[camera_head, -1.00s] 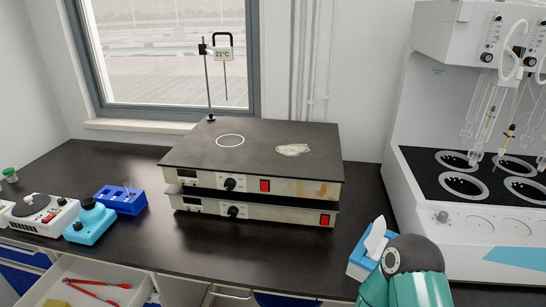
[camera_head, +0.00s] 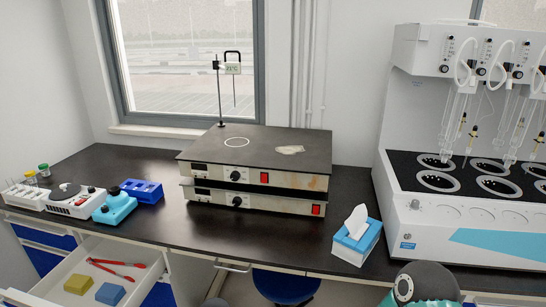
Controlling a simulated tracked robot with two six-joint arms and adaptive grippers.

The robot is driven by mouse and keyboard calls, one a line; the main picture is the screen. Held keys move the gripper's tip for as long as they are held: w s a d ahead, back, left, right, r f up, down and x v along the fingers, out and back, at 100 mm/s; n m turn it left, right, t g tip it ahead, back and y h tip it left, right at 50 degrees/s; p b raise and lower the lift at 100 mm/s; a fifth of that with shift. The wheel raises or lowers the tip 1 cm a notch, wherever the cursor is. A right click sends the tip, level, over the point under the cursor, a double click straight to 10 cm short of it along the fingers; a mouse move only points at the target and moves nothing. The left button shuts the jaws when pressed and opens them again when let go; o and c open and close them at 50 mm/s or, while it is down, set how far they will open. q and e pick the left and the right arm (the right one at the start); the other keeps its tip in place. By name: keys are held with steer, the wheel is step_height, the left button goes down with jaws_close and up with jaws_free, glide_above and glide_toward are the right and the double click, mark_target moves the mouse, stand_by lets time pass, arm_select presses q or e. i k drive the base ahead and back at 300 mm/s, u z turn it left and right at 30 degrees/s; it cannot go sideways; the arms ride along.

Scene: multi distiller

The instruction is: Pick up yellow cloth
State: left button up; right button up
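A yellow cloth (camera_head: 78,284), folded into a small block, lies in the open white drawer (camera_head: 136,274) at the lower left. A blue cloth (camera_head: 110,294) of similar shape lies just right of it, and red tongs (camera_head: 116,267) lie behind them in the drawer. Neither gripper shows in the head view. Only a dark and teal part of one of my arms shows at the bottom right.
Stacked hot plates (camera_head: 256,160) stand mid-bench, with a tissue box (camera_head: 357,236) to their right and a multi distiller (camera_head: 470,150) at the far right. A blue rack (camera_head: 142,191) and small teal device (camera_head: 115,207) stand at left. A blue stool (camera_head: 286,286) is below the bench.

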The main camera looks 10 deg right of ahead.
mark_target(77, 284)
steer(key=z, duration=0.35)
steer(key=i, duration=0.9)
steer(key=u, duration=2.45)
steer(key=i, duration=0.2)
steer(key=z, duration=3.4)
